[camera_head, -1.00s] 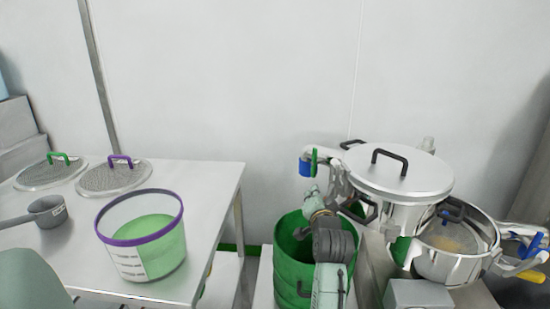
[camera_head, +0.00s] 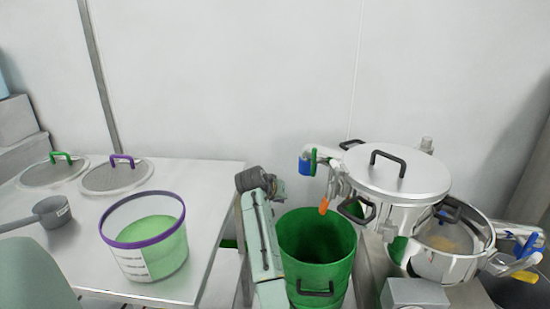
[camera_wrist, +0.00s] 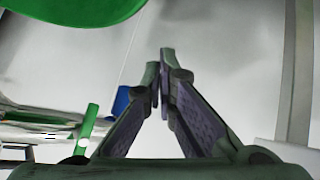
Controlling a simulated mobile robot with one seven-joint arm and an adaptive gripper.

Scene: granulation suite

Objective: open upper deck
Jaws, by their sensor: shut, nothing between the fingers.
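The upper deck is a round steel vessel (camera_head: 392,212) with a closed steel lid (camera_head: 425,180) and a black lid handle (camera_head: 388,157). A steel clamp arm with a blue and green end (camera_head: 307,162) sticks out at its left. An orange-tipped lever (camera_head: 323,206) hangs below that arm. A lower steel bowl (camera_head: 435,265) with pale powder sits at the right, partly under the deck. My gripper (camera_head: 280,190) is left of the lever, apart from it, and touches nothing visible. In the wrist view its fingers (camera_wrist: 160,85) meet at the tips, empty.
A green bin (camera_head: 316,245) stands below and right of my gripper. The table (camera_head: 205,180) at left holds a purple-rimmed tub (camera_head: 145,240), two mesh lids (camera_head: 116,176) and a grey scoop (camera_head: 48,213). A blue and yellow clamp (camera_head: 525,250) is at far right.

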